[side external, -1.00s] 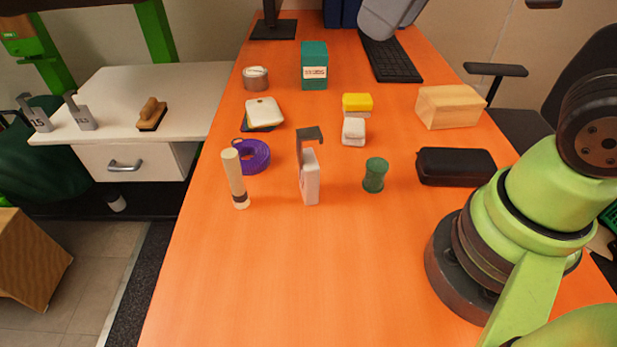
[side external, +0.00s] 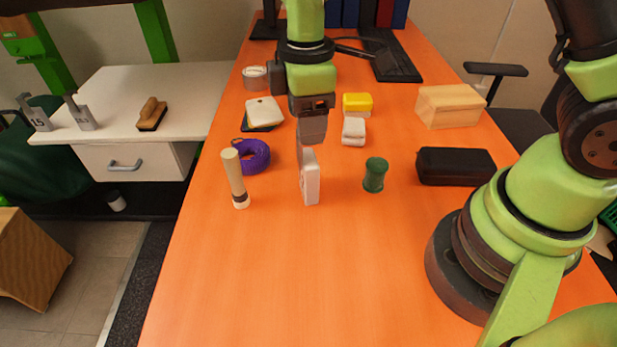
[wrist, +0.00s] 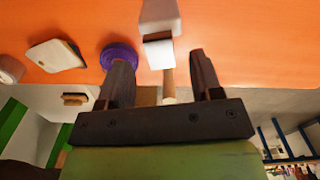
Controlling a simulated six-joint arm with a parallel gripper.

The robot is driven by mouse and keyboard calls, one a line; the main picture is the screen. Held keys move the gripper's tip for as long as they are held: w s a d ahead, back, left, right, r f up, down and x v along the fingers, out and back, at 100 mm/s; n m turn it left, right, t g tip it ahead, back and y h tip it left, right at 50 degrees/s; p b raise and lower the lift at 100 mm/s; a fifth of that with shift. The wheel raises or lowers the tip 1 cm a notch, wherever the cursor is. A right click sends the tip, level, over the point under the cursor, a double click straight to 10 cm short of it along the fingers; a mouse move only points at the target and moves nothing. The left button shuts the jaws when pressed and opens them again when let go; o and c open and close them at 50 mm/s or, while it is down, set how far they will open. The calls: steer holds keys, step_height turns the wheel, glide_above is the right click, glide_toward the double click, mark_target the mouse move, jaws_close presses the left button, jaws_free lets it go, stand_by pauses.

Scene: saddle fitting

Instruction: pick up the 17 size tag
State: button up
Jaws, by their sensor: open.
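A pale tag with a block-shaped lower part (side external: 310,180) and a thin upright stem stands on the orange desk in the side view. Its number is not readable. My gripper (side external: 312,132) points down at the tag's top and hides its hooked upper end there. In the wrist view my gripper (wrist: 158,62) is open, with its two dark fingers apart. The tag (wrist: 158,18) lies ahead between them, its hook end near the fingertips. I cannot tell whether either finger touches it.
A cream cylinder (side external: 235,180) and purple tape roll (side external: 254,156) stand left of the tag. A green spool (side external: 375,175) and black case (side external: 455,166) are right. Two other tags (side external: 35,115) are on the white side table (side external: 120,90). The desk's front is clear.

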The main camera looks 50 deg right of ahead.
mark_target(308, 158)
step_height(308, 158, down, 5)
steer(key=shift+s+d, duration=0.1)
steer(key=shift+s, duration=0.05)
jaws_close()
